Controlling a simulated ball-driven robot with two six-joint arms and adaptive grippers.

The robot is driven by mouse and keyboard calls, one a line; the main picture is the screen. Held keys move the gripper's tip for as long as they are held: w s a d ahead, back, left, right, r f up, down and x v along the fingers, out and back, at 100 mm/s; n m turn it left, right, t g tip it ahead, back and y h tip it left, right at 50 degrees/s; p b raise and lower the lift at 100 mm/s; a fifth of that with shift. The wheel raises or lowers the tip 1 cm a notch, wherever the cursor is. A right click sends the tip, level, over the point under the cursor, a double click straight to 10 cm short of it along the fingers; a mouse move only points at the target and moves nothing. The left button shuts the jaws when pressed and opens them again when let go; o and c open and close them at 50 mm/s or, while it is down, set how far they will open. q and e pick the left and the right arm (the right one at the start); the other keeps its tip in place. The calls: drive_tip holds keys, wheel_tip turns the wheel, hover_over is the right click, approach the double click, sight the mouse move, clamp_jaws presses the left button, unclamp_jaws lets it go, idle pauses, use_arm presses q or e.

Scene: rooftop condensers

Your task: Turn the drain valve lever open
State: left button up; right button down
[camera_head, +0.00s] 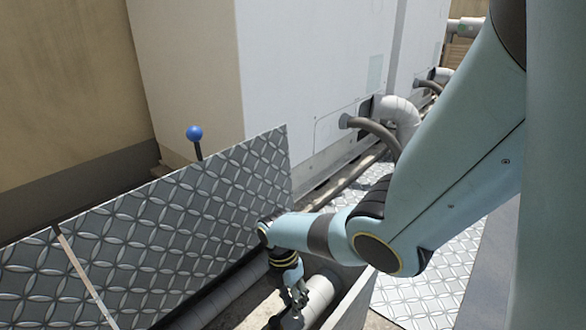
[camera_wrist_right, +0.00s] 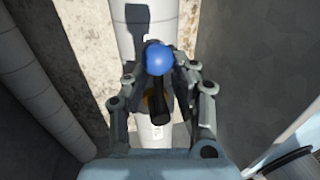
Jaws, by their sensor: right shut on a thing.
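The gripper is shut on this lever, just below the knob. The lever rises over a white pipe (camera_wrist_right: 150,138); its pivot is mostly hidden. In the head view the held lever cannot be made out. My left gripper is not in view.
Another blue ball on a dark stem (camera_head: 195,133) sticks up behind the diamond-plate panel (camera_head: 165,228). A large pale condenser cabinet (camera_head: 310,70) stands behind, with bent pipes (camera_head: 400,115) at its right. A grey wall (camera_wrist_right: 255,70) lies close right of the gripper in the wrist view.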

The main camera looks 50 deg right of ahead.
drive_tip(key=shift+w+d+r, duration=0.1)
drive_tip(key=shift+w+d, duration=0.1)
drive_tip(key=shift+d, duration=0.05)
drive_tip(key=c, duration=1.4)
unclamp_jaws()
drive_tip(key=o, duration=0.4)
drive_tip(key=shift+a, duration=0.1)
drive_tip(key=v, duration=1.1)
drive_tip(key=shift+r, duration=0.4)
